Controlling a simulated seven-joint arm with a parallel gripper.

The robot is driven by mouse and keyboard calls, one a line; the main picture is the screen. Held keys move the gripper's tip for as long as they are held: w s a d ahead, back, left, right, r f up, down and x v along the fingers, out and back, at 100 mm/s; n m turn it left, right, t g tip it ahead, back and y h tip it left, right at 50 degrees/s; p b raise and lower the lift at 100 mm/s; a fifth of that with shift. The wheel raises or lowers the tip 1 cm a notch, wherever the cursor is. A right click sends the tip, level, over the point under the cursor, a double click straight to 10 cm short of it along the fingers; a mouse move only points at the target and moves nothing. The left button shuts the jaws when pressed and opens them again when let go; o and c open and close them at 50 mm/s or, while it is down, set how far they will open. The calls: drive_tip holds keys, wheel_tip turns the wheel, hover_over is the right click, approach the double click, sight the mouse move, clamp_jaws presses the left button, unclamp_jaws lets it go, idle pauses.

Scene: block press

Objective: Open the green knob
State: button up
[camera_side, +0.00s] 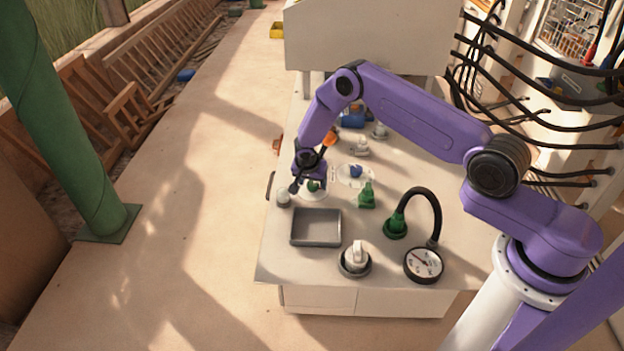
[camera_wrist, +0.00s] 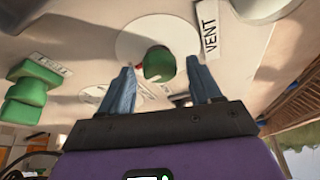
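The green knob (camera_wrist: 158,64) sits on a round white plate (camera_wrist: 135,40) beside a label reading VENT (camera_wrist: 211,39). In the side view the green knob (camera_side: 313,186) is partly hidden under my gripper (camera_side: 305,187). In the wrist view my gripper (camera_wrist: 160,88) is open, with one blue-grey finger on each side of the knob. The fingertips reach close to the knob; I cannot tell whether they touch it. Nothing is held.
A grey tray (camera_side: 316,228), a white knob on a dark base (camera_side: 355,259), and a gauge (camera_side: 424,263) with a black hose stand nearer the front. A green block (camera_side: 366,197) and a blue knob (camera_side: 355,171) are right of my gripper. A small white knob (camera_side: 283,198) is close left.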

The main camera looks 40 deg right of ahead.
drive_tip(key=v, duration=1.7)
drive_tip(key=shift+r, duration=0.3)
